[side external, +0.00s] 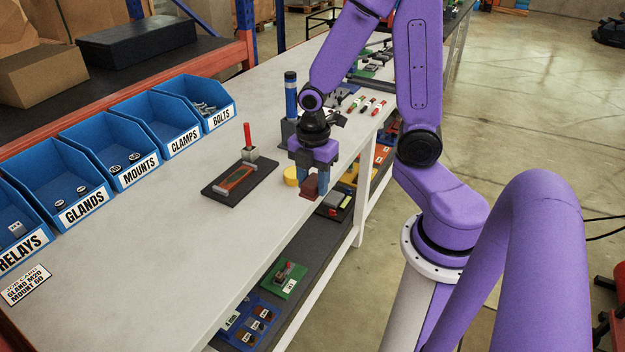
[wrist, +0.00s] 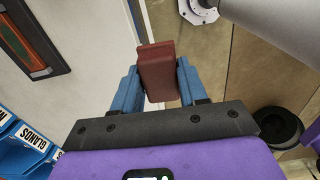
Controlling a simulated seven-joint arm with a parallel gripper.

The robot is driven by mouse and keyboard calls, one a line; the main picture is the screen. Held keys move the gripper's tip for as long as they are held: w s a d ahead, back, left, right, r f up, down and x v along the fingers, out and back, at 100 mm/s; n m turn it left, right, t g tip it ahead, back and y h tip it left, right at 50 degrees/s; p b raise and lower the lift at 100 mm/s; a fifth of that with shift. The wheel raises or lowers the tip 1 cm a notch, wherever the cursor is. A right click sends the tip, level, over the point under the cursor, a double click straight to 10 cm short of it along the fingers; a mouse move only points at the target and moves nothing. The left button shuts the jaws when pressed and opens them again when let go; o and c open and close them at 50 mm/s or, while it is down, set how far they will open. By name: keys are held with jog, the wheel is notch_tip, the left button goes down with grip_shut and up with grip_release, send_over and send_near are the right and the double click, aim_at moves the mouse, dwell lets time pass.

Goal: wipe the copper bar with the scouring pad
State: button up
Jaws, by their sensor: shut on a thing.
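The copper bar (side external: 238,179) lies on a dark board (side external: 212,190) on the light bench top. In the wrist view the bar (wrist: 22,47) shows at the upper left, partly cut off by the frame. My gripper (side external: 311,184) is shut on the scouring pad, a dark red-brown block (side external: 309,190). In the wrist view the pad (wrist: 158,70) sits between the two blue fingers (wrist: 155,85). The gripper points down near the bench's right edge, to the right of the board. The pad is apart from the bar.
A block with an upright red handle (side external: 249,152) stands at the board's back edge. A yellow round thing (side external: 290,175) is just left of my gripper. A blue bottle (side external: 291,95) stands behind. Blue bins (side external: 125,165) line the left side. The bench front is clear.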

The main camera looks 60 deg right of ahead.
jog(key=w+a, duration=0.2)
jog(key=w, duration=1.4)
send_over(225, 186)
notch_tip(225, 186, down, 2)
jog(key=f, duration=0.1)
jog(key=shift+a+f, duration=0.2)
jog(key=shift+f, duration=3.15)
jog(key=shift+w+d+f, duration=0.1)
jog(key=shift+d+f, duration=0.05)
jog(key=shift+d, duration=0.1)
jog(key=shift+c, duration=0.4)
jog(key=shift+d+f, duration=0.2)
jog(key=shift+d, duration=0.55)
jog(key=shift+d+f, duration=0.15)
jog(key=shift+d, duration=0.6)
jog(key=shift+d+r, duration=0.1)
jog(key=shift+d, duration=3.8)
grip_shut()
jog(key=shift+a, duration=5.4)
jog(key=shift+a+r, duration=0.25)
jog(key=shift+r, duration=0.4)
jog(key=shift+a+r, duration=0.25)
jog(key=shift+r, duration=0.35)
jog(key=shift+d+r, duration=0.2)
jog(key=shift+r, duration=2.6)
